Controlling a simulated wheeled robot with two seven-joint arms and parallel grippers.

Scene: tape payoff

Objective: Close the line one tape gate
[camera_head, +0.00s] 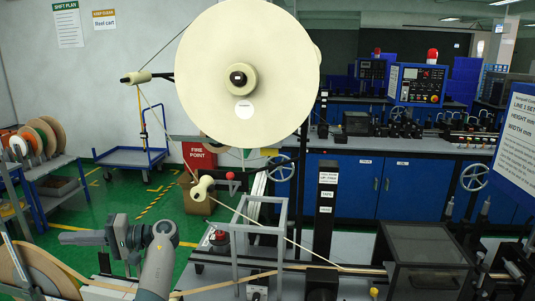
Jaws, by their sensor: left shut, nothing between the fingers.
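My left gripper (66,238) is at the lower left, its fingers together and pointing left, empty and apart from the line equipment. No part is plainly readable as the tape gate. A grey open frame (262,230) stands on the near bench, around the tape path. Behind and right of it is a black post (327,205) with white labels, one seeming to read "TAPE". A large cream reel (250,75) hangs above, and a pale tape (270,238) runs from a cream roller (202,188) down through the frame area. My right gripper is not in view.
A dark clear-topped box (430,262) sits on the bench at lower right. A red knob (230,176) is below the reel. A smaller reel (40,272) is at lower left. Green floor with a blue cart (130,158) lies behind my left arm.

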